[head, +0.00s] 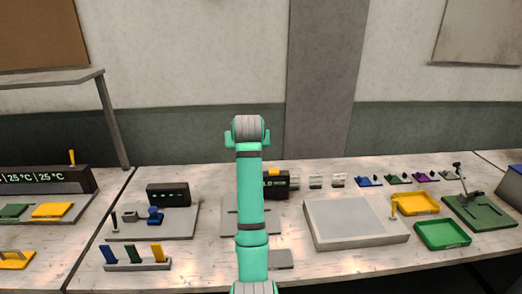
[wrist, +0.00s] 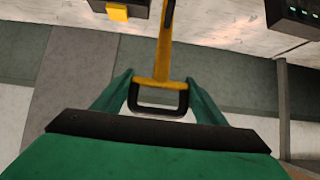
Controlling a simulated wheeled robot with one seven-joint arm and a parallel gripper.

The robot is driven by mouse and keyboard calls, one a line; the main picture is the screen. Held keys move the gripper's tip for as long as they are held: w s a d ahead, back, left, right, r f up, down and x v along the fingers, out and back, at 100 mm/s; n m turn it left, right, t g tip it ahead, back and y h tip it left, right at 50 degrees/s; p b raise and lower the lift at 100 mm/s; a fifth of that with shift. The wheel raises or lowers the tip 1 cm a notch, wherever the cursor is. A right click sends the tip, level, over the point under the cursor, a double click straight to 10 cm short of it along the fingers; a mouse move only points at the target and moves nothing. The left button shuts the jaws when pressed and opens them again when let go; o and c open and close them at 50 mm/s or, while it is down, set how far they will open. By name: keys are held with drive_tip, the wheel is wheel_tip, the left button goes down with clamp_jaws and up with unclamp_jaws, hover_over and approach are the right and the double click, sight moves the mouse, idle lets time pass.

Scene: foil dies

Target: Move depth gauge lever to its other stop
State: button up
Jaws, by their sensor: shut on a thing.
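A yellow lever (wrist: 164,45) with a crossbar and a dark U-shaped end shows in the wrist view. Its stem runs to the top edge, where its base is out of frame. My gripper (wrist: 160,92) has its green fingers on either side of the crossbar and is shut on the lever. In the head view, my arm stands in front of a grey base plate (head: 230,219) and hides the gripper and the lever. The lever's pivot and stops are not visible.
A dark display unit (head: 168,194) stands left of my arm. A dark unit with a yellow block (head: 274,171) stands just behind it. A pale tray-like panel (head: 355,221) lies to the right, near yellow (head: 417,203) and green (head: 442,234) trays. A rack with coloured handles (head: 137,265) is front left.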

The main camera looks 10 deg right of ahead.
drive_tip(key=shift+w+d+f, duration=0.2)
drive_tip(key=shift+d+f, duration=0.05)
drive_tip(key=shift+d, duration=0.1)
drive_tip(key=o, duration=1.2)
drive_tip(key=shift+w, duration=0.15)
drive_tip(key=shift+a, duration=0.1)
drive_tip(key=shift+a+r, duration=0.1)
drive_tip(key=shift+s+r, duration=0.2)
drive_tip(key=v, duration=1)
